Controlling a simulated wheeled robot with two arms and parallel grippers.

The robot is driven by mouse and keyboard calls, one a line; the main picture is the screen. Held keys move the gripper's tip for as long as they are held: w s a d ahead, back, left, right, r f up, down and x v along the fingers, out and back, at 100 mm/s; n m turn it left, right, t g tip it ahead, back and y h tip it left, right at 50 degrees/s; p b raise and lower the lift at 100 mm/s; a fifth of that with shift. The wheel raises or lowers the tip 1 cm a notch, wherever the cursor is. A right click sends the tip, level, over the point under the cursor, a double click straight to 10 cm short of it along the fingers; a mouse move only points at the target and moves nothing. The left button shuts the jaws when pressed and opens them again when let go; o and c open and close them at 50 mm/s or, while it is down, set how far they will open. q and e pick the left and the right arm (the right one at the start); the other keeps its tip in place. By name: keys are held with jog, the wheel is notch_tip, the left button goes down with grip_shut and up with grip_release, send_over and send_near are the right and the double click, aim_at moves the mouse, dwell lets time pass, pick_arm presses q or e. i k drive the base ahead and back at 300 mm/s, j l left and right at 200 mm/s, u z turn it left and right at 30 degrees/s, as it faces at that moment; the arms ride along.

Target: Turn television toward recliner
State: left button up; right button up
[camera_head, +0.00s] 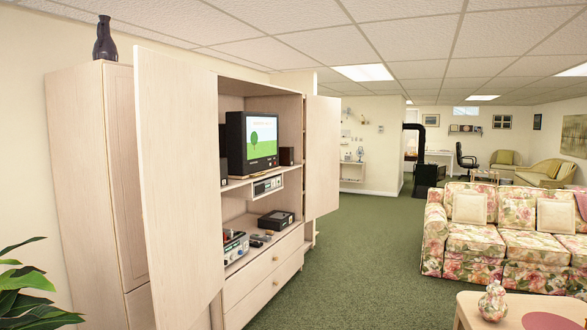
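The screen faces right and toward me, out into the room. The near door hides part of the cabinet's inside on the left. I cannot make out a recliner for certain; a yellow-green armchair (504,159) and a yellow-green curved seat (546,171) show at the far right. Neither of my grippers is in view.
Small speakers (286,156) flank the television, with electronics on the shelves below. The near open door (180,190) juts out. A floral sofa (505,236) and a low table (500,308) with a patterned jar stand at right. Green carpet (365,260) between is clear.

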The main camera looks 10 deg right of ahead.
aim_at(248, 141)
jog(key=i+z, duration=0.3)
jog(key=i, duration=3.8)
jog(key=l, duration=0.1)
